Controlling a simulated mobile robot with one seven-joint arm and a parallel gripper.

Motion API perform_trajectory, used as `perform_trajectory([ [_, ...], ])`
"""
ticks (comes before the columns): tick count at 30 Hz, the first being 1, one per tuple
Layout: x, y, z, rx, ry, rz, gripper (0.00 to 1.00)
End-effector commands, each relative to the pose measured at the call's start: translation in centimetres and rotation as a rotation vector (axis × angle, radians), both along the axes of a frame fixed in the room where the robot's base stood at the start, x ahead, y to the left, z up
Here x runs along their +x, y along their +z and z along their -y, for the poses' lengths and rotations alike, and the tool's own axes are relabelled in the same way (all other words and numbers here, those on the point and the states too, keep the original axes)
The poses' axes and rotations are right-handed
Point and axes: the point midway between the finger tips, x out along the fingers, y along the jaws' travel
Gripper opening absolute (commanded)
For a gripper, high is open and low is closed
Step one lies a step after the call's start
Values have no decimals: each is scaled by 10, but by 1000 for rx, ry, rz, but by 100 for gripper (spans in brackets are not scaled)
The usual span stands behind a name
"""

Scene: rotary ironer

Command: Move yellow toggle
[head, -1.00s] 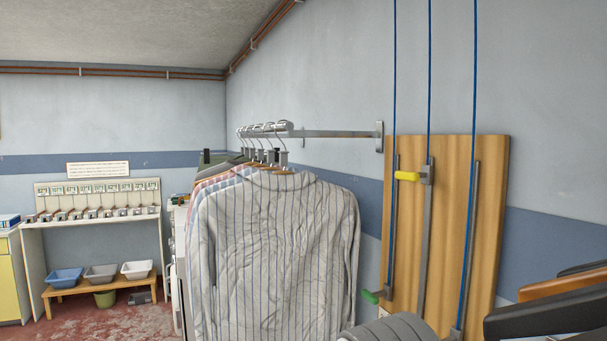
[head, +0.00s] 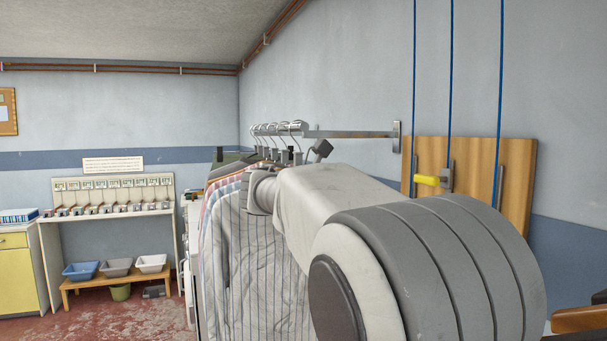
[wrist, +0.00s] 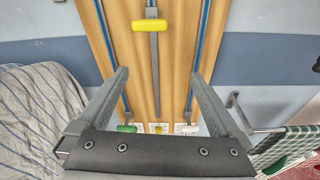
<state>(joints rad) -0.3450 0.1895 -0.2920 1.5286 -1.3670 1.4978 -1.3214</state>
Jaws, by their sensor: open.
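The yellow toggle (head: 430,181) is a short yellow handle on a grey slider on the wooden wall board (head: 518,182). In the wrist view the yellow toggle (wrist: 151,27) lies across a grey vertical track, beyond and above the fingertips. My gripper (wrist: 160,73) is open, its two fingers apart with nothing between them, pointing at the board. It is not touching the toggle. In the head view my arm hides the lower board, and my fingers cannot be made out there.
Striped shirts (head: 245,270) hang on a wall rail (head: 350,134) left of the board. Blue cords (head: 450,70) run up from the tracks. A green handle (wrist: 127,128) sits low on the board. A checked cloth (wrist: 285,150) is at the wrist view's lower right.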

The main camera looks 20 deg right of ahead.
Motion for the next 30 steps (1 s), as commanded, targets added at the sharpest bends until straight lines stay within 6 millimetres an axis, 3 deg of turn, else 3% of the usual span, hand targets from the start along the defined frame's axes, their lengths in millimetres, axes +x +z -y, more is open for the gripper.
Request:
perform_trajectory([
  [4, 16, 23, -9, -127, -9, -79, 100],
  [11, 21, 32, -1, -172, -18, -107, 100],
  [30, 31, 32, 130, -168, -19, -106, 100],
])
